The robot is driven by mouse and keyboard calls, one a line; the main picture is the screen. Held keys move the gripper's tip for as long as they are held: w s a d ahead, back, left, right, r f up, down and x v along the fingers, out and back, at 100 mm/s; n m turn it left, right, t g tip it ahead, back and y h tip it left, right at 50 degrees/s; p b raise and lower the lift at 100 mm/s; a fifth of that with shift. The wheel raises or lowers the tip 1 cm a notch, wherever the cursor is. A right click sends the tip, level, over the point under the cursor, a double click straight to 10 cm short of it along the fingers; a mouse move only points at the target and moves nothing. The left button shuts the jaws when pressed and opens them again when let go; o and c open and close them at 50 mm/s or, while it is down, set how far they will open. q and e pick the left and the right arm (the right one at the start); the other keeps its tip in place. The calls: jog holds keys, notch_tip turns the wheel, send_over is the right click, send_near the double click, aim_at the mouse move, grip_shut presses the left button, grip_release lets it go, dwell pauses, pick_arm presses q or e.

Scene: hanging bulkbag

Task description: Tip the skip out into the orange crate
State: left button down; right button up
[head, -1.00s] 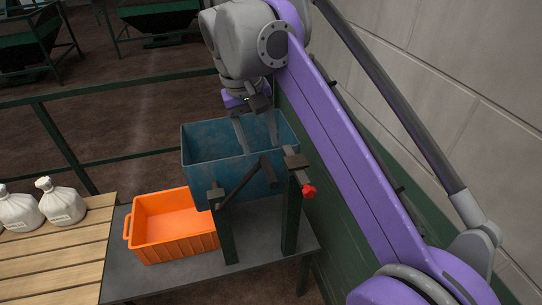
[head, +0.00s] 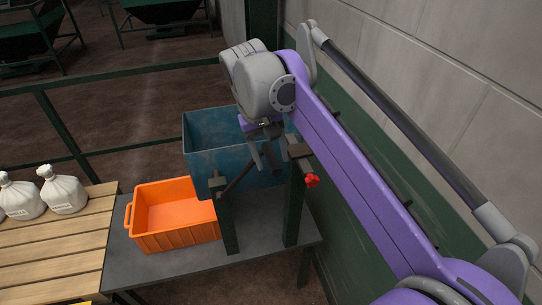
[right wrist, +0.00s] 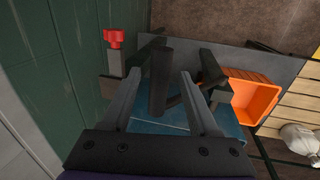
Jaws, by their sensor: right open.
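The blue skip (head: 212,135) hangs upright in a dark green stand on the grey table. Its inside is mostly hidden. The orange crate (head: 175,240) stands on the table left of the skip, and its visible floor looks empty. My right gripper (head: 265,163) is open at the skip's near right side, fingers pointing down. In the right wrist view a dark bar, apparently the skip's handle (right wrist: 160,78), appears between the open fingers; I cannot tell whether they touch it. The skip (right wrist: 165,128) and crate (right wrist: 263,97) also show there. My left gripper is out of view.
A grey wall with a green lower part (head: 340,215) is close on the right. White sacks (head: 63,190) stand on a slatted wooden top (head: 60,235) at left. A green rail (head: 130,80) runs behind.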

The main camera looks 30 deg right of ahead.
jog(key=shift+c, duration=0.2)
grip_shut()
dwell(1.3)
